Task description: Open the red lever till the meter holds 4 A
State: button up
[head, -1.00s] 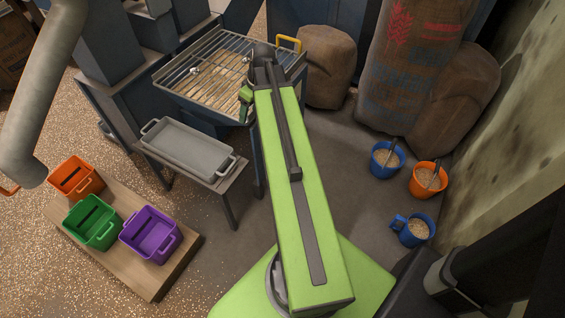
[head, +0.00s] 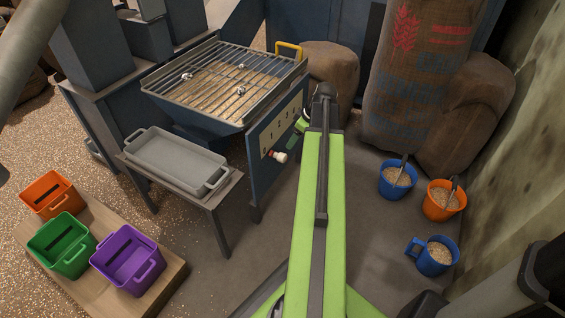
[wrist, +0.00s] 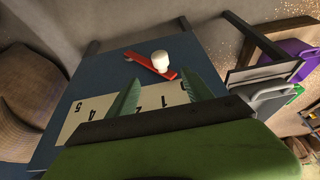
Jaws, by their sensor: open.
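The red lever (wrist: 146,66) shows in the wrist view with a white knob (wrist: 160,60), on the dark blue end panel of the hopper. A pale number plate (wrist: 82,118) with 0, 1, 2, 4 and 5 readable lies beside it; the lever is near the 0 end. In the head view the white knob (head: 281,156) sticks out below the plate (head: 280,125). My gripper (wrist: 163,95) is open and empty, its two green fingers apart in front of the plate, with the knob beyond the fingertips. In the head view my arm partly hides it. I cannot make out a meter needle.
The hopper's grate (head: 215,80) holds several small metal bits. A grey tray (head: 175,160) stands on a low stand left of the panel. Orange, green and purple bins (head: 128,258) stand at lower left. Buckets (head: 397,182) and sacks (head: 410,80) stand at right.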

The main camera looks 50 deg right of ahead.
aim_at(284, 155)
jog(key=b+x, duration=1.1)
jog(key=x, duration=0.2)
jog(key=shift+f, duration=0.35)
jog(key=shift+w+r, duration=0.1)
grip_shut()
